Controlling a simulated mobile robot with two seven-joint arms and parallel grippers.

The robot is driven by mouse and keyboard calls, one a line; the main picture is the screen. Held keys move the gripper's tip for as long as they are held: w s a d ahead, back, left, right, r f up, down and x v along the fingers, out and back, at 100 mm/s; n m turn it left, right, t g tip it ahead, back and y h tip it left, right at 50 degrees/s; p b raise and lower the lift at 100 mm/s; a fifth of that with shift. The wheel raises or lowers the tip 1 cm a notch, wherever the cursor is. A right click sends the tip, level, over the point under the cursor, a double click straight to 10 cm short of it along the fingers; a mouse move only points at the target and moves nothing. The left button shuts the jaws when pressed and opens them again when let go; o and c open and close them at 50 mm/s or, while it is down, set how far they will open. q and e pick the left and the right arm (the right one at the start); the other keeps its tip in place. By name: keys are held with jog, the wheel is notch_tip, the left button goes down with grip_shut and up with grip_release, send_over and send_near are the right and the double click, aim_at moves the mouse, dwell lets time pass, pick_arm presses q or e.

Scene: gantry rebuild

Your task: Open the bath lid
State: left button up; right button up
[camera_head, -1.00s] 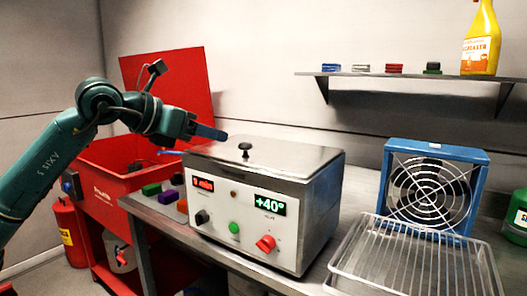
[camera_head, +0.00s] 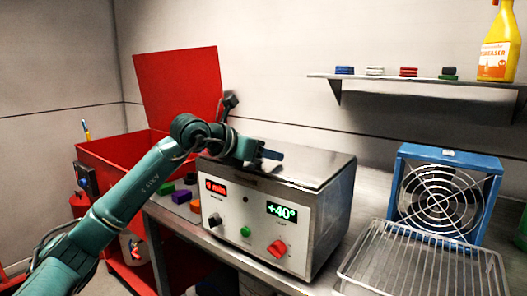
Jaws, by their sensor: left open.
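The bath (camera_head: 250,222) is a metal box on the steel bench, with red and green displays and knobs on its front. Its flat lid (camera_head: 315,168) is closed on top. My left gripper (camera_head: 270,155) is open, over the left part of the lid, where the black lid knob was seen before. The knob is hidden behind the gripper, and I cannot tell whether the fingers are around it or touch it. My right gripper is not in view.
A wire basket (camera_head: 425,262) and a blue fan (camera_head: 440,200) stand right of the bath. Coloured blocks (camera_head: 181,196) lie at its left. A red tank with a raised lid (camera_head: 180,90) stands behind left. A shelf (camera_head: 420,80) hangs above.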

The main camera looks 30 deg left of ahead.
pick_arm(q)
grip_shut()
dwell(0.4)
